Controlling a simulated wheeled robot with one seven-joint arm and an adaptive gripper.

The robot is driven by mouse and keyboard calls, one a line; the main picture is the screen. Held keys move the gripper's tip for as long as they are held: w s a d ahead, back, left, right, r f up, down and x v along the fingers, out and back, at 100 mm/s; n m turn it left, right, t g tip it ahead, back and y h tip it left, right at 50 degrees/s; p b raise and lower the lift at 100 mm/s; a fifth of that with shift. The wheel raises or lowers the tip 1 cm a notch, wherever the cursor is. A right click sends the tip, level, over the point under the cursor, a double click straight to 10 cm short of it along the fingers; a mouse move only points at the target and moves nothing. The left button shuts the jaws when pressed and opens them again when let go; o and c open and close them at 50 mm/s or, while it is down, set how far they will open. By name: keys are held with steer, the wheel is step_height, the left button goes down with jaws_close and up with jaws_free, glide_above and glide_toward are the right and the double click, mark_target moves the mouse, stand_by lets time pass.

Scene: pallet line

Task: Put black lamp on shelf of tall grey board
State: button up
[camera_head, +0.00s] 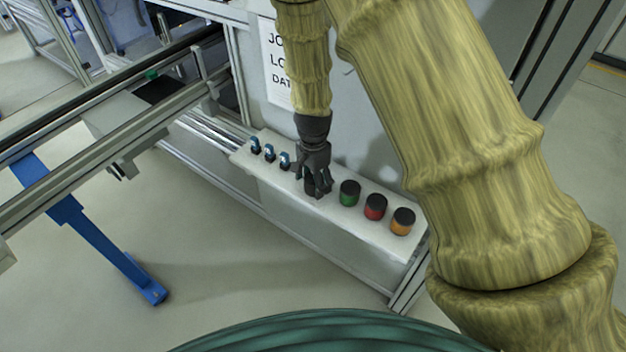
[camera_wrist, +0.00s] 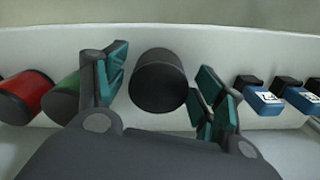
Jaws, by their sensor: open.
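The tall grey board (camera_head: 352,125) stands upright behind a white shelf (camera_head: 258,187) at its foot. The black lamp (camera_wrist: 158,82) is a dark cylinder standing on the shelf in the wrist view, between the green lamp and the blue-and-black pieces. My gripper (camera_head: 315,188) points down over the shelf. In the wrist view its teal-padded fingers (camera_wrist: 160,90) are open, one on each side of the black lamp, with gaps visible. In the head view the gripper hides most or all of the black lamp.
Green (camera_head: 349,193), red (camera_head: 375,207) and orange (camera_head: 403,221) lamps stand in a row right of my gripper. Three small blue-and-black pieces (camera_head: 270,153) stand to its left. A conveyor rail (camera_head: 100,150) with a blue leg (camera_head: 105,245) lies farther left. The floor in front is clear.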

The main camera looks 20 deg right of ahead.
step_height(320, 180, up, 12)
steer(key=p, duration=1)
steer(key=shift+r, duration=0.15)
